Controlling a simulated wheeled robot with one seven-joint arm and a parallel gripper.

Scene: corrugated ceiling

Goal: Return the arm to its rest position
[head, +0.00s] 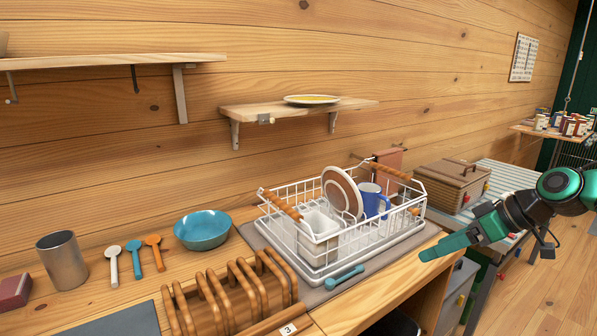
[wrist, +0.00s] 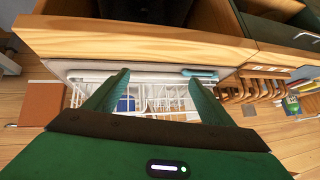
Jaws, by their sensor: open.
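My green gripper (head: 432,254) is at the right of the head view, beside the counter's right end and to the right of the white dish rack (head: 345,262). The arm reaches in from the right edge. In the wrist view my gripper's two fingers (wrist: 158,82) stand apart with nothing held between them. Beyond them show the dish rack's white wires (wrist: 165,104) and the blue mug (wrist: 126,104). The rack holds a plate (head: 342,192) and the mug (head: 373,200).
A teal spoon (head: 344,277) lies on the mat before the rack. A teal bowl (head: 202,230), metal cup (head: 62,262) and wooden slotted rack (head: 232,297) stand left. A plate (head: 311,100) sits on the wall shelf. A lidded box (head: 452,184) stands behind the arm. Floor (head: 545,290) is open at right.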

